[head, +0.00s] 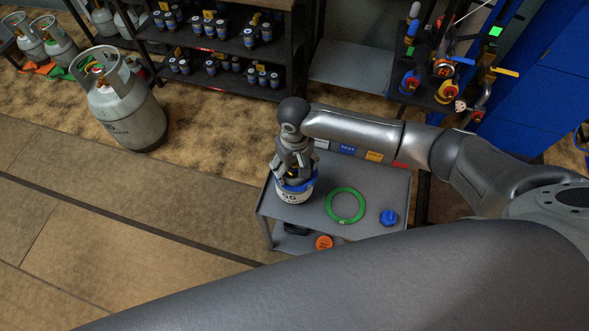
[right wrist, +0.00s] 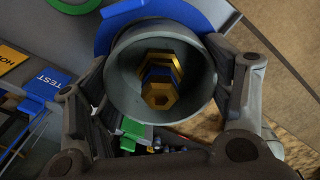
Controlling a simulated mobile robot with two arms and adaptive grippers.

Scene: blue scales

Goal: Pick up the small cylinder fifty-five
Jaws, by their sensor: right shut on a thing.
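The small cylinder marked 55 (head: 292,197) is white with a blue band and stands upright at the left end of a grey cart top. My right gripper (head: 294,178) comes down over it from above and is shut on its upper part. In the right wrist view the cylinder's round grey collar (right wrist: 117,84) sits between the two fingers, with a brass valve inside it. I cannot tell whether its base touches the cart top. My left gripper is not in view.
The grey cart (head: 385,208) also bears a green ring (head: 345,206), a blue knob-like part (head: 388,217) and coloured labels (head: 374,156). An orange round thing (head: 324,242) is on its lower shelf. A large gas cylinder (head: 125,108) stands on the floor at left; shelves of small cylinders are behind.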

